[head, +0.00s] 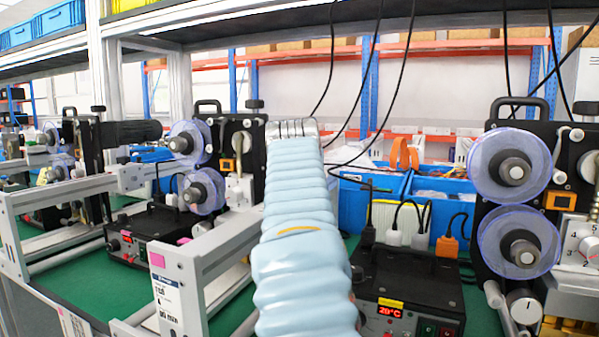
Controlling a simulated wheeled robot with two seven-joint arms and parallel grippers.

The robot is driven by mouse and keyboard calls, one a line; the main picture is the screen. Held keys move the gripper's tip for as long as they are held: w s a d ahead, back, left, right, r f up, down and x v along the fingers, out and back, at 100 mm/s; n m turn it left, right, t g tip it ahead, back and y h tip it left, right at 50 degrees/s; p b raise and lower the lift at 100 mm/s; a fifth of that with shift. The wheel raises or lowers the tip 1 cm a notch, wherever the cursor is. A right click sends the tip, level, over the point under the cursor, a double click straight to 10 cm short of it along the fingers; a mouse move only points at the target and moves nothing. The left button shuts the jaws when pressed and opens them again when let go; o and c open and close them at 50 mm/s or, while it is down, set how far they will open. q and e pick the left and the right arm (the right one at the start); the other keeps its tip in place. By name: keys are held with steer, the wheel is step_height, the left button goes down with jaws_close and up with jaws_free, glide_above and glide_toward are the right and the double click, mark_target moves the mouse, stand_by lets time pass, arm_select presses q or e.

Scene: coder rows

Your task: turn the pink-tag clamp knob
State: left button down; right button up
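A pink tag (157,260) is on the white labelled end post of the conveyor frame at left. Another small pink tag (114,244) is on a black control box (150,228). Behind them stands a coder (227,150) with two clear reels. A black knob (254,104) sits on a stem at its top; I cannot tell whether this is the clamp knob. A light blue ribbed arm of mine (298,215) rises through the middle, hiding part of the bench. No gripper fingers can be made out.
A second coder (516,180) with two reels stands at right. Blue bins (440,198) stand behind, and black cables (410,70) hang down. Green bench (75,262) shows between the frames at left.

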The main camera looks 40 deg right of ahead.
stand_by(0.3)
steer(key=o, duration=1)
steer(key=shift+o, duration=0.2)
steer(key=shift+a, duration=0.1)
steer(key=b+v, duration=0.1)
steer(key=v, duration=1.2)
steer(key=shift+a+r, duration=0.25)
steer(key=shift+a, duration=0.1)
steer(key=shift+s+m, duration=0.15)
steer(key=shift+m, duration=0.15)
